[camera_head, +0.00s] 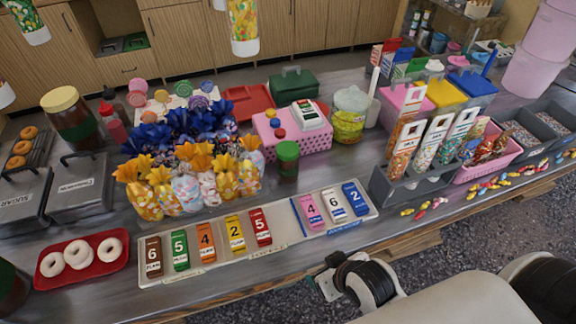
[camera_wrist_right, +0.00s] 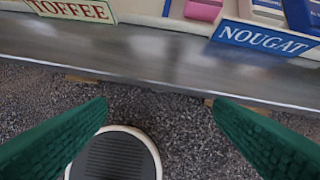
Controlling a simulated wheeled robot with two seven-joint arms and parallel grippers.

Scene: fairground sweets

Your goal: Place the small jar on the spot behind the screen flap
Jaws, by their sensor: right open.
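A small jar with a green lid (camera_head: 288,153) stands upright on the metal counter, just behind the card rack and right of the wrapped sweet bags. A larger jar with a pale lid and yellow contents (camera_head: 350,118) stands behind it to the right. I cannot pick out a screen flap or a marked spot behind one. My right gripper (camera_head: 325,285) is low in front of the counter's front edge. In the right wrist view its two green fingers (camera_wrist_right: 160,115) are wide apart, with only floor and a round dark disc beyond them. My left gripper is out of view.
A cream rack of numbered cards (camera_head: 222,262) lies along the counter front, with TOFFEE (camera_wrist_right: 70,10) and NOUGAT (camera_wrist_right: 262,38) labels. Grey-held sweet tubes (camera_head: 398,150) stand right. A red doughnut tray (camera_head: 117,270) is front left. Wrapped bags (camera_head: 187,190) crowd the jar's left.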

